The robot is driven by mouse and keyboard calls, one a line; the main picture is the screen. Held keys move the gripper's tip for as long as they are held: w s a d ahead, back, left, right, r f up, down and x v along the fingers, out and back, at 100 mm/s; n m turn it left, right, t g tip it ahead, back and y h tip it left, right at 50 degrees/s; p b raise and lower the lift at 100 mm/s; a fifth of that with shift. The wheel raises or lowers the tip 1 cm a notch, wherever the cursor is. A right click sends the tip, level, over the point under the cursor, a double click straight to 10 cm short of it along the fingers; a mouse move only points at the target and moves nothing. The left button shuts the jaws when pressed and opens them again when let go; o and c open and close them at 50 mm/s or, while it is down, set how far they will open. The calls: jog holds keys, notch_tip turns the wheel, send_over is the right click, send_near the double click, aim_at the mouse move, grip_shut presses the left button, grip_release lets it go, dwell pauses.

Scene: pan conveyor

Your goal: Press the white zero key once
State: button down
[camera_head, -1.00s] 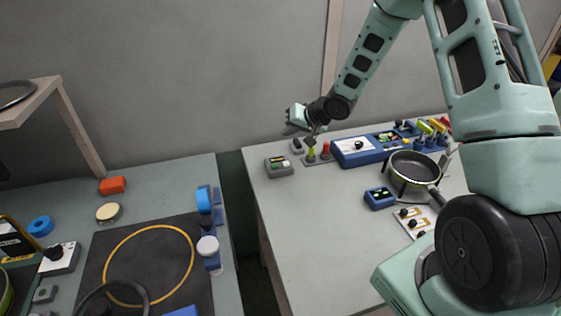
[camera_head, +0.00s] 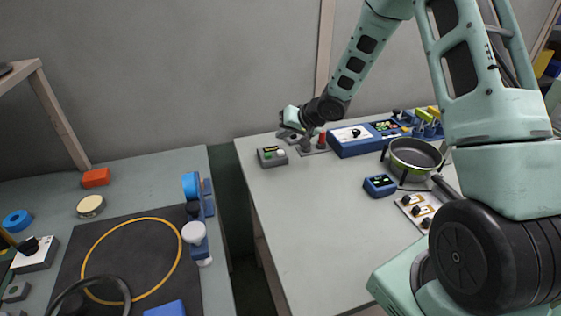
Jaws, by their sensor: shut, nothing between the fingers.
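A small grey box (camera_head: 273,162) lies near the left edge of the right table. It has a dark display, a green key (camera_head: 267,156) and a white key (camera_head: 281,153) on top; the marks on the keys are too small to read.
A blue console (camera_head: 352,146) stands right of my gripper. A green pan (camera_head: 415,154), a small blue box (camera_head: 380,186) and a panel with black knobs (camera_head: 416,209) are farther right. The table front is clear. A gap separates the left table (camera_head: 150,176).

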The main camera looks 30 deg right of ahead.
aim_at(277, 150)
jog(key=shift+f+b, duration=0.5)
jog(key=shift+f, duration=1.05)
dwell(0.8)
jog(key=shift+f, duration=0.4)
jog(key=shift+f, duration=0.45)
dwell(0.5)
dwell(0.4)
jog(key=shift+r+p, duration=0.9)
jog(key=shift+r, duration=0.1)
notch_tip(277, 150, up, 5)
jog(key=p, duration=0.5)
jog(key=shift+p, duration=0.3)
